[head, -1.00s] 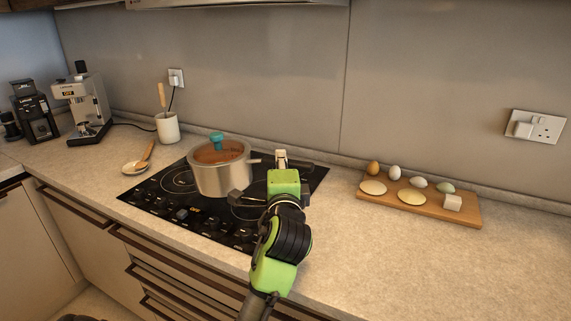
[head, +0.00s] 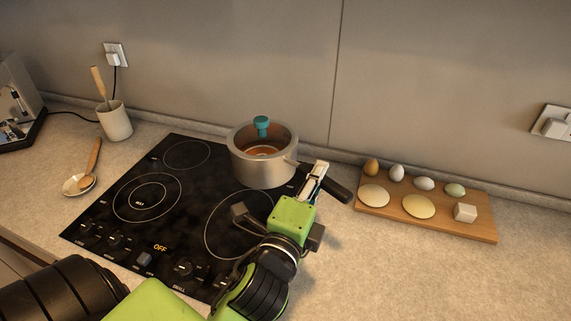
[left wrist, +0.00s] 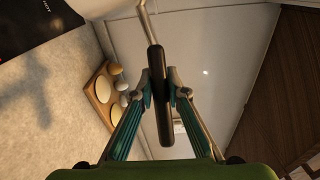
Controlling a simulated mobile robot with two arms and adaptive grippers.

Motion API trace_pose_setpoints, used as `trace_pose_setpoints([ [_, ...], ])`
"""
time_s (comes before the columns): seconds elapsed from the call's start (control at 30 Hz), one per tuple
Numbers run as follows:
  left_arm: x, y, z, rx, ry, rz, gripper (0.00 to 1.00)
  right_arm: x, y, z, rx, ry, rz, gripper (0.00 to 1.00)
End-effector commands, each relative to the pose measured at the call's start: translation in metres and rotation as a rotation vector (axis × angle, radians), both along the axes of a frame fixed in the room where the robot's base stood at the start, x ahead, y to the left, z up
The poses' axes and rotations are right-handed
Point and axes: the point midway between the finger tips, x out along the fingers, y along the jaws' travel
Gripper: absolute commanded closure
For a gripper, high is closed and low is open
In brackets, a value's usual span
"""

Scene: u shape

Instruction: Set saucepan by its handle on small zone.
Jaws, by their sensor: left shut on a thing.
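The grey saucepan (head: 262,168) with a teal knob (head: 261,126) at its mouth is upright over the back right of the black hob (head: 135,225). I cannot tell whether its base touches the glass. Its dark handle (head: 338,190) points right and toward me. My left gripper (head: 316,182) is shut on the handle; the left wrist view shows the handle (left wrist: 155,60) between both fingertips (left wrist: 160,92). A smaller ring zone (head: 187,155) shows at the back left of the hob. The saucepan hides the hob's back right. My right gripper is not in view.
A wooden board (head: 455,225) with eggs, pale rounds and a white cube lies close right of the handle. A utensil crock (head: 115,122) and a spoon on a dish (head: 76,186) stand left of the hob. The wall is close behind.

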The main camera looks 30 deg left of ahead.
Motion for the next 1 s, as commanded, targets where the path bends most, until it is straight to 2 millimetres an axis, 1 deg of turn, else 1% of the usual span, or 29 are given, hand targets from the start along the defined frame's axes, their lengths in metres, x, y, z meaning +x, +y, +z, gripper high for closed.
trace_pose_setpoints([
  [0.03, 0.004, 0.003, 0.0, 0.016, -0.019, 0.0, 1.0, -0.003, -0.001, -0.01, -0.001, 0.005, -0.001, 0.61],
  [0.13, 0.016, 0.011, -0.007, 0.017, -0.022, 0.001, 1.0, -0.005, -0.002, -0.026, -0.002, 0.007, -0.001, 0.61],
  [0.2, 0.028, 0.018, -0.008, 0.02, -0.014, 0.002, 1.0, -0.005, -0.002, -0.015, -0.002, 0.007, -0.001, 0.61],
  [0.47, 0.073, 0.046, -0.029, 0.018, -0.015, 0.003, 1.0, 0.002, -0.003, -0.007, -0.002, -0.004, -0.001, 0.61],
  [0.5, 0.078, 0.049, -0.038, 0.015, -0.011, 0.002, 1.0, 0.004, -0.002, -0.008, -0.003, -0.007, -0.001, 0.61],
  [0.6, 0.089, 0.056, -0.056, 0.015, -0.011, 0.001, 1.0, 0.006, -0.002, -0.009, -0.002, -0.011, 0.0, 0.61],
  [0.7, 0.099, 0.062, -0.069, 0.015, -0.014, 0.001, 1.0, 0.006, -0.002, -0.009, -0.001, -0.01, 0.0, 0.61],
  [0.8, 0.106, 0.066, -0.078, 0.015, -0.015, 0.0, 1.0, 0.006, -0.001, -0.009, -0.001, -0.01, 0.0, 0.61],
  [1.0, 0.112, 0.069, -0.086, 0.016, -0.015, -0.001, 1.0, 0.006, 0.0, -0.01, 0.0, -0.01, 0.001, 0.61],
])
